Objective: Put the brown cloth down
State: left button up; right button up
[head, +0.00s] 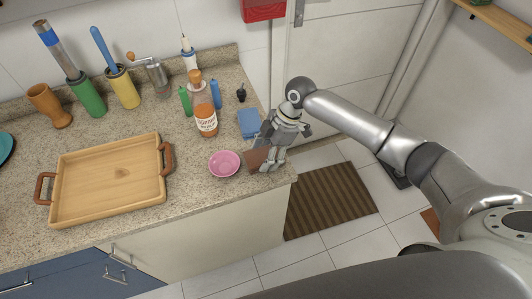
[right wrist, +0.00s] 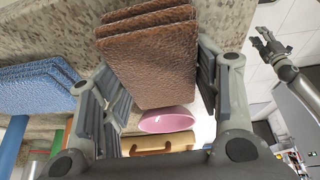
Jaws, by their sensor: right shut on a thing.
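The brown cloth (head: 256,160) is a folded, layered stack at the right end of the counter, beside the pink bowl. My right gripper (head: 268,163) is shut on it from above. In the right wrist view the brown cloth (right wrist: 150,60) sits between the two fingers of my right gripper (right wrist: 163,85). Whether its underside touches the counter cannot be told. My left gripper (right wrist: 263,42) shows small in the right wrist view, away from the counter, its fingers apart and empty.
A pink bowl (head: 224,163) stands just left of the brown cloth. A folded blue cloth (head: 249,123) lies behind it. A syrup bottle (head: 204,108) and a wooden tray (head: 66,205) are further left. The counter's right edge is close to my right gripper.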

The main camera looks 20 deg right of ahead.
jog(key=shift+s+f, duration=0.2)
jog(key=shift+f, duration=0.2)
jog(key=o, duration=1)
jog(key=shift+s+f, duration=0.1)
jog(key=shift+o, duration=0.3)
jog(key=shift+w+f, duration=0.1)
jog(key=shift+w, duration=0.1)
jog(key=shift+r, duration=0.5)
jog(key=b+v, duration=0.2)
jog(key=v, duration=1)
jog(key=shift+w+r+b, duration=0.2)
jog(key=shift+r+b, duration=0.1)
jog(key=shift+r, duration=0.05)
jog(key=shift+a, duration=0.1)
